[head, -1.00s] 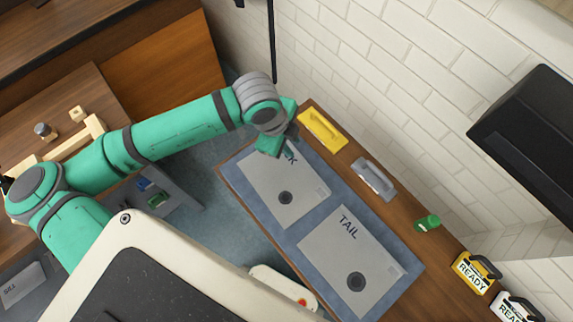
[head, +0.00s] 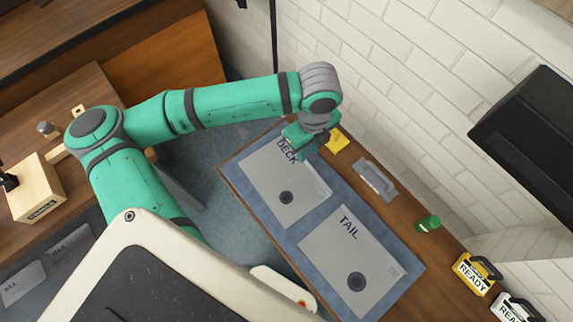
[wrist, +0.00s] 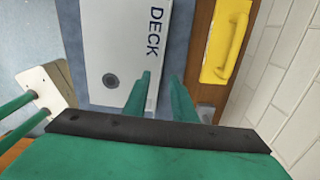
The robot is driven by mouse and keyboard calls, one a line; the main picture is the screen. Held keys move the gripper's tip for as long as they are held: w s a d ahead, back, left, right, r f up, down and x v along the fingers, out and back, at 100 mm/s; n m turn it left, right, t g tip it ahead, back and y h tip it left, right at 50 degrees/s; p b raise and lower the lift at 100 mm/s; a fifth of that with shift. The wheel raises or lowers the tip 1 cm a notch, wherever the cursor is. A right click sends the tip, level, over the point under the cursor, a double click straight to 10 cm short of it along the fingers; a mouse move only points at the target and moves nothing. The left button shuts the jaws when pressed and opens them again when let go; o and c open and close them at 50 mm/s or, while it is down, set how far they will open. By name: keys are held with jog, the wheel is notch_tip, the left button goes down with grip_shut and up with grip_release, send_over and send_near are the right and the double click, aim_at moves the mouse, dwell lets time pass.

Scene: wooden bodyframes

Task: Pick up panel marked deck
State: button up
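The grey panel marked DECK (head: 270,185) lies flat on the blue mat, with a dark round spot on it. It also shows in the wrist view (wrist: 112,45), its lettering near the right edge. My gripper (head: 306,152) is above the panel's upper right part, near the lettering. In the wrist view the two green fingers of my gripper (wrist: 160,88) are apart with nothing between them. The fingers hide part of the panel's right edge there. I cannot tell how high the fingers are above it.
A panel marked TAIL (head: 340,250) lies beside it on the blue mat (head: 293,236). A yellow handled tool (wrist: 226,40) and a grey handled tool (head: 374,180) lie along the wooden edge by the brick wall. A green cylinder (head: 428,223) and READY signs (head: 474,274) stand further right.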

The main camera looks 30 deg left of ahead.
aim_at(305, 164)
jog(key=shift+w+f, duration=0.2)
jog(key=shift+f, duration=2.4)
jog(key=c, duration=0.4)
jog(key=shift+s+a, duration=0.15)
grip_shut()
